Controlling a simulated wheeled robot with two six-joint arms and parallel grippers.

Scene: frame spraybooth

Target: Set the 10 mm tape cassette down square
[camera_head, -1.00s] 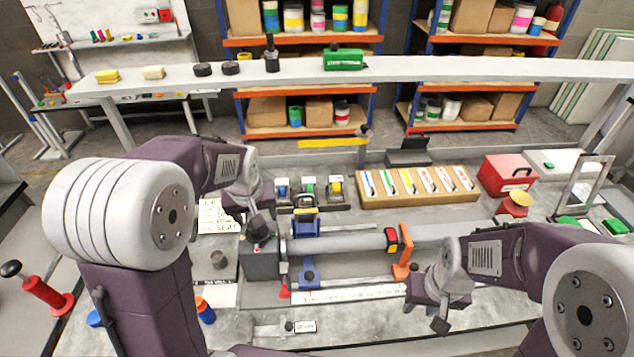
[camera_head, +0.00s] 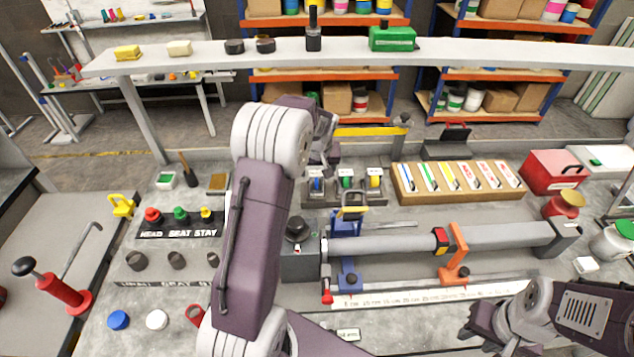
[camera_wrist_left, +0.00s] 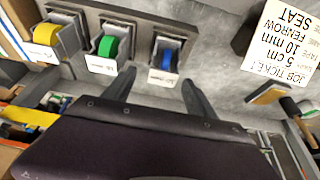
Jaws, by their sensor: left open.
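Three tape cassettes stand side by side in a dark rack: blue (camera_head: 316,184), green (camera_head: 346,178) and yellow (camera_head: 375,178). They also show in the left wrist view, blue (camera_wrist_left: 168,60), green (camera_wrist_left: 108,46) and yellow (camera_wrist_left: 71,38). Their small labels are too blurred to read, so I cannot tell which is 10 mm. My left gripper (camera_wrist_left: 157,88) is open and empty, its fingertips just short of the blue cassette and apart from it. In the head view it is behind the rack, partly hidden by its arm. My right gripper (camera_head: 480,325) is low at the right; its jaw gap is unclear.
A job ticket (camera_wrist_left: 282,50) reads 5 cm, 10 mm, FENROW, SEAT. A bench fixture with a grey tube (camera_head: 500,237) and an orange clamp (camera_head: 455,255) lies in front of the rack. A wooden box of coloured strips (camera_head: 455,182) stands right of the rack. A raised shelf (camera_head: 480,50) crosses behind.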

